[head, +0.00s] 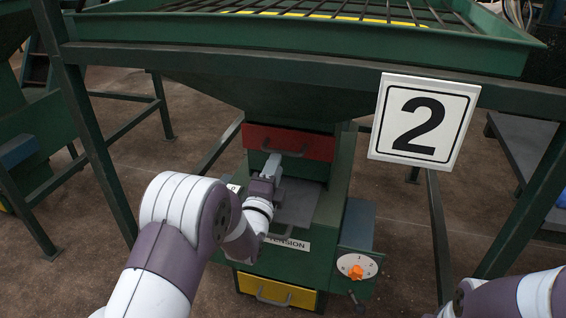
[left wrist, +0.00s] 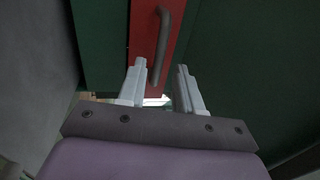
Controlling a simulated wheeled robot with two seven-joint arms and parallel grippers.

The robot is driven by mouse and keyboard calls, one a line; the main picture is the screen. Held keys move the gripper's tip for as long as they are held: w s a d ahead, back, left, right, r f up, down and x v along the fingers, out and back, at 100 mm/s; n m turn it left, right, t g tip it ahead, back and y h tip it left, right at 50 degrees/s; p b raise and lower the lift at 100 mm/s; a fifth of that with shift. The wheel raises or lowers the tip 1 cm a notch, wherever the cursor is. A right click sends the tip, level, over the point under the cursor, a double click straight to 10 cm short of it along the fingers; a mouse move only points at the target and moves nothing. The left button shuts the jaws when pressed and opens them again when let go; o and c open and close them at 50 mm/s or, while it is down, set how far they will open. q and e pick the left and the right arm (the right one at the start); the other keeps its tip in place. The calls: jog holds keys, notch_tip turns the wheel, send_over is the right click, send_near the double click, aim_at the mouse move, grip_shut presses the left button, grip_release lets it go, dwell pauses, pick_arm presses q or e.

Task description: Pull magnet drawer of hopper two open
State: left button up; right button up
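Hopper two is the green hopper marked by the white "2" sign (head: 424,120). Below its funnel is a red drawer front (head: 312,143) with a grey bar handle; which drawer is the magnet drawer is not labelled. My left gripper (head: 273,166) is in front of the red drawer, close to its handle. In the left wrist view the red front (left wrist: 151,20) and its dark handle (left wrist: 161,45) show ahead. My left gripper (left wrist: 162,67) is open there, with the handle's near end between the fingertips. Contact cannot be told. My right gripper is out of view.
A yellow drawer (head: 277,289) with a handle is at the bottom of the green housing. A control box with an orange knob (head: 356,272) juts out at right. Green frame legs (head: 98,150) stand at both sides. A grating (head: 330,12) covers the hopper top.

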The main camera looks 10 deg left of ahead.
aim_at(281, 152)
pick_arm(q)
jog(key=w, duration=0.2)
jog(key=w+b, duration=0.1)
jog(key=w, duration=0.1)
jog(key=w+r, duration=0.1)
jog(key=w, duration=0.1)
jog(key=shift+d, duration=0.1)
grip_shut()
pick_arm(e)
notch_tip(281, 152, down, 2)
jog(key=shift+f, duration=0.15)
pick_arm(q)
jog(key=shift+s, duration=0.1)
